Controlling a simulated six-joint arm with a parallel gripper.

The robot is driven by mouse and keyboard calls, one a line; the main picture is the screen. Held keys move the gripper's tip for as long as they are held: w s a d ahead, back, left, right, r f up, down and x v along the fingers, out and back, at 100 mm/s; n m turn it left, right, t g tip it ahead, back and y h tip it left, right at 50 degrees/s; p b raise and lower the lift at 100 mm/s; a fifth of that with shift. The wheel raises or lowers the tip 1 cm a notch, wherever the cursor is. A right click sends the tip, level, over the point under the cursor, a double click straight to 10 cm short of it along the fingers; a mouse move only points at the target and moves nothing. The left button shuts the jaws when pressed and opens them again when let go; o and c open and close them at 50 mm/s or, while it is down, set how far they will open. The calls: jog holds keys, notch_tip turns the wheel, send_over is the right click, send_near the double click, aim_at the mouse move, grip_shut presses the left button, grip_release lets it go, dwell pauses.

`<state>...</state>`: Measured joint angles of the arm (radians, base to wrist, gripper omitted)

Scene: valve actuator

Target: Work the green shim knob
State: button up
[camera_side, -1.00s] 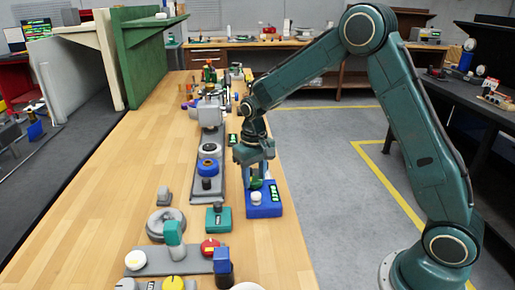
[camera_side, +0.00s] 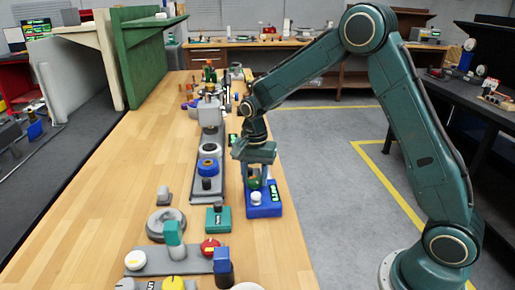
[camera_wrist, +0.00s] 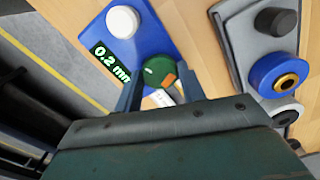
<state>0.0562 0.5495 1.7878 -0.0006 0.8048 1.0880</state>
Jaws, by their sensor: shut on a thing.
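The green shim knob (camera_wrist: 158,69), with a white mark and an orange patch on it, sits on a blue base (camera_wrist: 160,38). Beside it are a white round button (camera_wrist: 123,21) and a green display (camera_wrist: 110,63) reading "0.2 mm". My gripper (camera_wrist: 159,82) has one finger on each side of the knob and is shut on it. In the side view my gripper (camera_side: 258,177) points down over the blue base (camera_side: 266,208), with the knob (camera_side: 254,184) partly hidden between its fingers.
A grey plate with a blue ring (camera_side: 208,165) and a dark knob stands left of the blue base. A teal box (camera_side: 218,218) is in front of it to the left. More valve parts, including a red knob (camera_side: 210,246), are nearer the camera.

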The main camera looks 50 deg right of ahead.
aim_at(255, 179)
jog(key=shift+m, duration=1.3)
jog(key=o, duration=1)
notch_tip(255, 179, up, 14)
jog(key=shift+f, duration=0.1)
